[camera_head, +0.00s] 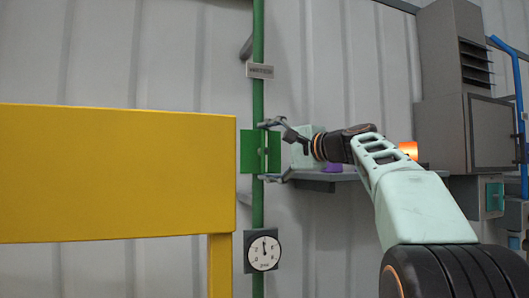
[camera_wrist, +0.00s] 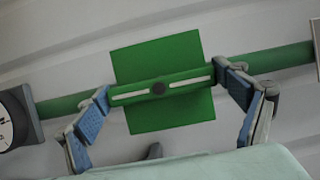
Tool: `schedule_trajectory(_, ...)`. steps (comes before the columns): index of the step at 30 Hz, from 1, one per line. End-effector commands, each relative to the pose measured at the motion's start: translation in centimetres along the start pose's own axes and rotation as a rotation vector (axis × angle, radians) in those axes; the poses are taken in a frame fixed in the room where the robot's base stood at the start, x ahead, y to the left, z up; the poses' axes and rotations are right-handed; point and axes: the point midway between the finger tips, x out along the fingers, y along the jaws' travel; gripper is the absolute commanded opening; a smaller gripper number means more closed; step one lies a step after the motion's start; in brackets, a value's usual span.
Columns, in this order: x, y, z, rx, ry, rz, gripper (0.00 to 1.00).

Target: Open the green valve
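The green valve (camera_head: 247,151) sits on a green vertical pipe (camera_head: 258,50) against the wall. In the wrist view the valve (camera_wrist: 150,60) shows a square green plate. Across it lies a green bar handle (camera_wrist: 185,84) with pale stripes and a dark centre knob, roughly in line with the pipe. My gripper (camera_head: 266,151) is spread wide at the valve. In the wrist view the blue-padded fingers of my gripper (camera_wrist: 162,85) stand at the two ends of the handle. I cannot tell whether the pads touch it.
A round gauge (camera_head: 263,252) is on the pipe below the valve, and a small label plate (camera_head: 260,71) is above. A yellow panel (camera_head: 115,175) fills the left foreground. A grey shelf (camera_head: 320,177) is behind my arm; grey cabinets (camera_head: 455,130) stand at right.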

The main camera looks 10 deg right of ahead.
Motion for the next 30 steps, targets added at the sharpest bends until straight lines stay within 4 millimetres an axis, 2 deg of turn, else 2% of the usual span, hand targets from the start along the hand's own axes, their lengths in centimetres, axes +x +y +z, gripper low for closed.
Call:
schedule_trajectory(2,0.0,0.0,0.0,0.001,0.0,0.0,1.0)
schedule_trajectory(10,0.0,0.0,0.0,0.004,-0.001,0.0,1.0)
schedule_trajectory(14,-0.7,-0.1,0.0,0.004,0.001,-0.001,1.0)
schedule_trajectory(17,-2.1,-0.1,-0.1,0.003,0.002,0.0,1.0)
schedule_trajectory(24,-7.3,0.0,-0.1,0.003,0.003,0.0,1.0)
schedule_trajectory(30,-10.7,0.0,0.0,0.003,0.002,0.0,1.0)
